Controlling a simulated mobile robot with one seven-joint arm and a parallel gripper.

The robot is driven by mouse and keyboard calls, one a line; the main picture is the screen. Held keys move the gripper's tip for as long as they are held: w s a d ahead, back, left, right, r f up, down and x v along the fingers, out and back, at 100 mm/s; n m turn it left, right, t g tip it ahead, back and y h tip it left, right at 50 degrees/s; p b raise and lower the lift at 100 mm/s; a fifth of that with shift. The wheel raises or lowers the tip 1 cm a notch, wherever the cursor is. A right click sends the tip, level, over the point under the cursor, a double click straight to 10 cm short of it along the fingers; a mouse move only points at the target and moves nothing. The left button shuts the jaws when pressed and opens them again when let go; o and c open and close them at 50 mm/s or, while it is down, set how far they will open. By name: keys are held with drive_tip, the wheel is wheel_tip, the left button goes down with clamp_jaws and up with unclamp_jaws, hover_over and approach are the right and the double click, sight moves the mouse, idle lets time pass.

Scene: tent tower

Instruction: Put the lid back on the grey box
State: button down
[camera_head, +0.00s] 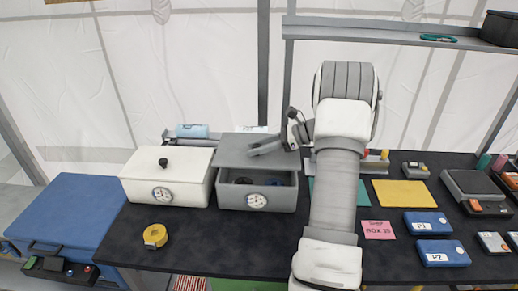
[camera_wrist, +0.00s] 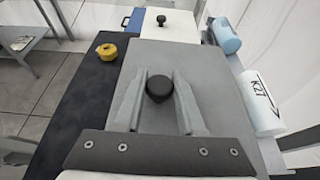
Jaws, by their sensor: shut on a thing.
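The grey box (camera_head: 257,202) stands on the dark table, with a dial on its front. Its front part is open, and dark and bluish contents show inside. The flat grey lid (camera_head: 236,152) is over the back part of the box; it also fills the middle of the wrist view (camera_wrist: 205,62). Whether it touches the rim I cannot tell. My gripper (camera_head: 265,148) is shut on the lid's black knob (camera_wrist: 160,88), with one finger on each side in the wrist view. My fingers hide the knob in the head view.
A white box (camera_head: 140,187) with its lid on stands close at left. Yellow tape (camera_head: 155,236) lies in front of it. Light blue rolls (camera_head: 192,131) lie behind. At right are a pink card (camera_head: 378,230), blue cases (camera_head: 428,222) and a yellow mat (camera_head: 403,194).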

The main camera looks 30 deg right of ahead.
drive_tip(key=shift+r, duration=0.1)
drive_tip(key=shift+f+b, duration=1.35)
drive_tip(key=shift+f, duration=1.65)
drive_tip(key=shift+f+b, duration=0.3)
drive_tip(key=shift+f, duration=0.3)
drive_tip(key=shift+c, duration=2.1)
unclamp_jaws()
drive_tip(key=v, duration=1.7)
drive_tip(key=shift+d, duration=0.2)
drive_tip(key=shift+s+r, duration=0.1)
